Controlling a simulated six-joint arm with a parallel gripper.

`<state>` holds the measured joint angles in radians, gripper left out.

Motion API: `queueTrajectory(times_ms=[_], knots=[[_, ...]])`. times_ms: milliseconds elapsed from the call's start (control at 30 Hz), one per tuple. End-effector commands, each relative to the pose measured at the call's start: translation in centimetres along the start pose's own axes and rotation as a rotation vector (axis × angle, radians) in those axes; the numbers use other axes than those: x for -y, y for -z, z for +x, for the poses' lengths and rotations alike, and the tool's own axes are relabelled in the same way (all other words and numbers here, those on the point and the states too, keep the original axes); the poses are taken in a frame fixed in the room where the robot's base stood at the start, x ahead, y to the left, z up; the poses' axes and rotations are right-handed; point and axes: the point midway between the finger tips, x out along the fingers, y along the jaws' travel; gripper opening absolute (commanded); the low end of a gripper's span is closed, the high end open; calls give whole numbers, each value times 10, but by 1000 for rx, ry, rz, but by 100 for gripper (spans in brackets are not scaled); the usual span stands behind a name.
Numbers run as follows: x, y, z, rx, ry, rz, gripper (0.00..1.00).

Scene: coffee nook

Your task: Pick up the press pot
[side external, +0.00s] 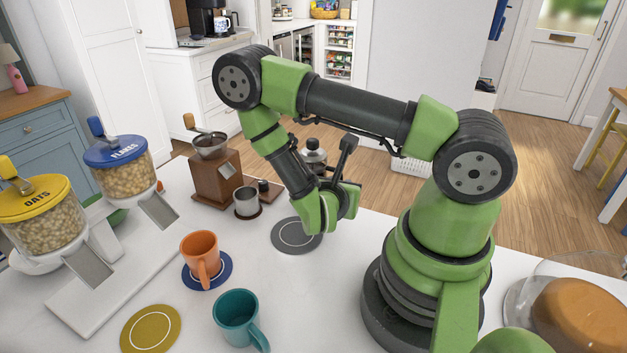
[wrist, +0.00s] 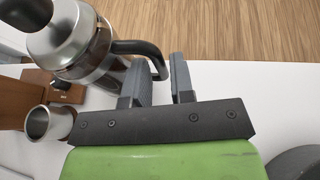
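The press pot (wrist: 80,40) has a silver lid, a black knob and a black handle (wrist: 145,50); it stands upright at the upper left of the wrist view. In the side view its lid (side external: 314,150) shows behind my arm, which hides most of its body. My gripper (wrist: 160,65) is open, with its two grey fingers apart. The handle's outer end lies near the gap between the fingertips; I cannot tell whether it touches them. In the side view my gripper (side external: 340,207) is low over the counter, its fingers hidden.
A wooden grinder (side external: 217,175) and a metal cup (side external: 246,202) stand left of my gripper. A grey coaster (side external: 290,240) lies below it, empty. An orange mug (side external: 198,250), a teal mug (side external: 236,315) and a yellow coaster (side external: 150,330) are nearer the camera. A glass dome (side external: 560,270) stands right.

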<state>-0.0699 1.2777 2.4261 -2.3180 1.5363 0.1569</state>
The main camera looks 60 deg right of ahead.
Motion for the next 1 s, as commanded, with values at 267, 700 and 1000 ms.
queueTrajectory(times_ms=[267,700,1000], knots=[[0,-1,18,0,0,1,22],[0,-1,18,1,-1,1,0],[0,-3,17,3,0,4,0]])
